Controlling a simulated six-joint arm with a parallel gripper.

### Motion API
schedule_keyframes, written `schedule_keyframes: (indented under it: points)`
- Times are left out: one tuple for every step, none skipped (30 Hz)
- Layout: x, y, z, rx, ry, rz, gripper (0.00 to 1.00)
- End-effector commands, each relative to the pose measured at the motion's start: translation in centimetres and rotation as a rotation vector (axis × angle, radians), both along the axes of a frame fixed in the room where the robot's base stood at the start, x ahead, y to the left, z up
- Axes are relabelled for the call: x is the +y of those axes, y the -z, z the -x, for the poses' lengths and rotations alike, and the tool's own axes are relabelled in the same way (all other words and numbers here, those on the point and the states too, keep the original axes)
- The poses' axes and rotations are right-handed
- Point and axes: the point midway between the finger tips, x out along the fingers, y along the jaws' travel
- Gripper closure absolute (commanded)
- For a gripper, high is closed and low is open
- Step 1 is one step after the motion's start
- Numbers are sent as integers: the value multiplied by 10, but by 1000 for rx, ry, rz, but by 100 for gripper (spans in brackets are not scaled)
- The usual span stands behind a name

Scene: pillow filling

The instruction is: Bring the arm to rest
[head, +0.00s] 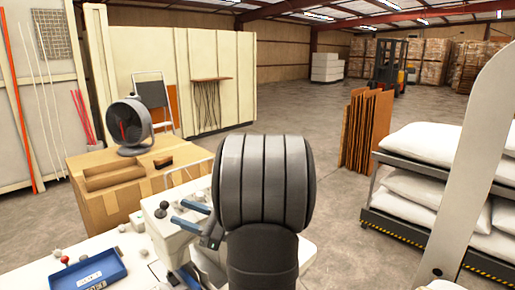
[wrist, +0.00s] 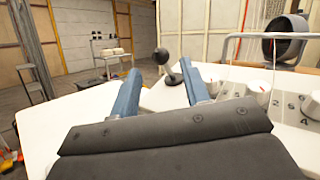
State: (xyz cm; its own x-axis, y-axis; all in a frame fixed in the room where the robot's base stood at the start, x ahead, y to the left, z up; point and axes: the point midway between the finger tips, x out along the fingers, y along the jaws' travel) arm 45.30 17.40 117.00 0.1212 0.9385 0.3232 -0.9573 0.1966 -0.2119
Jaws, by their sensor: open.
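My gripper (head: 178,211) shows in the head view as two blue fingers at the left of my dark arm, above a white machine (head: 151,206). In the wrist view my gripper (wrist: 160,68) has its blue fingers wide apart with nothing between them. A black ball-topped lever (wrist: 163,57) stands beyond the gap between the fingertips, seemingly apart from them. The lever's black knob (head: 161,210) also shows left of the fingers in the head view. My arm's bulky grey-ribbed part hides much of the machine in the head view.
A cardboard box (head: 110,208) with a fan (head: 129,125) on it stands behind the machine. A blue tray (head: 88,276) lies at front left. A rack of white pillows (head: 425,150) is at right. Numbered dials (wrist: 288,84) are right of the fingers. Floor between box and rack is partly clear.

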Motion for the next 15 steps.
schedule_keyframes:
  points:
    - [9,-3,0,-2,-4,-1,57]
    - [14,-5,-1,-2,-5,-1,57]
    - [20,-7,-2,-2,-4,0,57]
    - [25,-9,-2,-2,-4,-1,57]
    - [29,-10,-3,-2,-4,-1,57]
    - [34,-12,-4,-1,-4,0,57]
    - [38,-13,-4,-2,-4,-1,57]
    - [41,-15,-4,-1,-3,-1,57]
    - [45,-16,-5,-1,-2,0,57]
    - [48,-17,-6,-1,-2,0,57]
    - [50,-18,-6,-1,-3,0,57]
    - [53,-19,-6,-1,-2,0,57]
    - [54,-19,-7,-1,-2,0,57]
    - [56,-20,-7,0,-1,-1,57]
    - [57,-20,-7,0,0,-1,57]
